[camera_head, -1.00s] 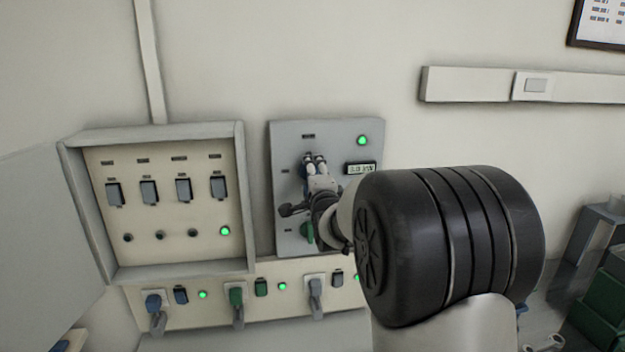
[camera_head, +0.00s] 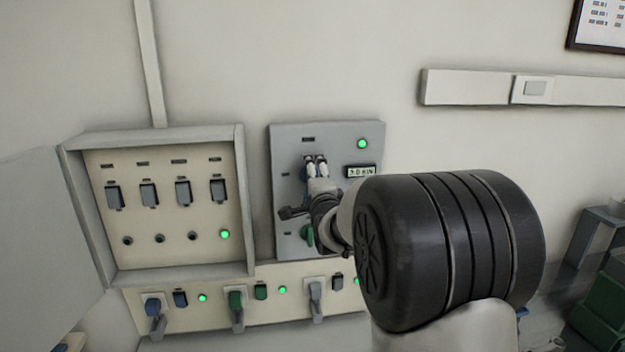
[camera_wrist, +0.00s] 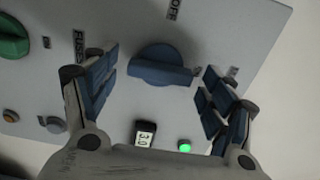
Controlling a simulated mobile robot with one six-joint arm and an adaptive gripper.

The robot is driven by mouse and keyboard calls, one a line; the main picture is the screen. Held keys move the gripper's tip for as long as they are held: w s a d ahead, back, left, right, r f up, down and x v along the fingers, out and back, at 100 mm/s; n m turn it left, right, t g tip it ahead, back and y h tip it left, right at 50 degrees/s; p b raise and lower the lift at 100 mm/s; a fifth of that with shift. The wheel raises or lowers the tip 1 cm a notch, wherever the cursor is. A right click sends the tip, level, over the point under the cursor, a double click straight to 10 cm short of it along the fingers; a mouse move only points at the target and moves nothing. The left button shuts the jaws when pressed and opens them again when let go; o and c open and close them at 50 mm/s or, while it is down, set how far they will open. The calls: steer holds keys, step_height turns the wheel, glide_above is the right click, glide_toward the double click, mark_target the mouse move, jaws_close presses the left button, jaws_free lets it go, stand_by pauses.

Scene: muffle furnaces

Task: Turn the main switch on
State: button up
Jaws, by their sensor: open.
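The main switch is a blue rotary knob with a raised bar (camera_wrist: 160,68) on a grey panel (camera_head: 285,150). In the wrist view it sits between the two blue-padded fingers of my gripper (camera_wrist: 158,84), with a gap on each side. An "OFF" label is near the top edge of that view. In the head view my gripper (camera_head: 316,168) is in front of the panel and mostly hides the knob. A green lamp (camera_head: 362,144) on the panel is lit, above a small display (camera_head: 361,171) that reads about 3.0.
A green knob (camera_wrist: 10,38) is on the same panel, lower in the head view. An open breaker box (camera_head: 240,190) stands to the left. A lower strip (camera_head: 185,318) carries several plugs and lit green lamps. A wall trunking (camera_head: 465,88) runs at upper right.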

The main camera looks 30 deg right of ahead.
steer(key=shift+s, duration=0.1)
steer(key=v, duration=1.2)
steer(key=s+a+f+n+g+y, duration=0.1)
steer(key=s+a+f+n+g, duration=0.3)
steer(key=s+n, duration=0.3)
steer(key=s+a+f+n+g+y, duration=0.2)
steer(key=s+a+f+n+g, duration=0.2)
steer(key=s, duration=1)
steer(key=s+a+f+n+g+y, duration=0.2)
steer(key=s+a+f+n+g, duration=0.2)
steer(key=s+a+n, duration=0.4)
steer(key=s+f+n, duration=0.1)
steer(key=s+n, duration=0.1)
steer(key=s, duration=0.1)
steer(key=shift+s+a+g, duration=0.2)
steer(key=shift+a+g, duration=0.05)
steer(key=shift+g, duration=0.15)
